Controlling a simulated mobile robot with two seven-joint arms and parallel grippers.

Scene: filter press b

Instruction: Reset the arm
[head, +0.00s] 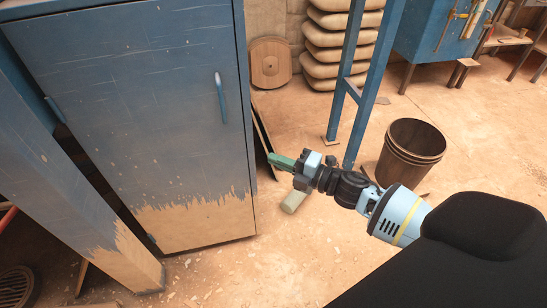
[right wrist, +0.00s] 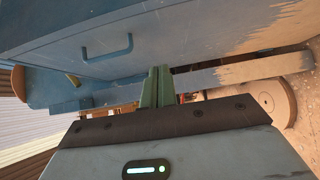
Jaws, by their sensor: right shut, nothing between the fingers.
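My right arm reaches in from the lower right of the head view. My right gripper (head: 276,160) has green fingers, which are shut and empty. It is in the open air to the right of a blue cabinet door (head: 140,100), apart from it. The right wrist view shows the shut fingers (right wrist: 157,85) pointing toward the blue cabinet (right wrist: 200,35), with a blue handle (right wrist: 108,48) to their left. My left gripper is in neither view.
A blue post (head: 371,85) rises behind the gripper. Stacked sacks (head: 342,45) and a round wooden lid (head: 270,63) are at the back. Sandy floor (head: 480,125) is open at right.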

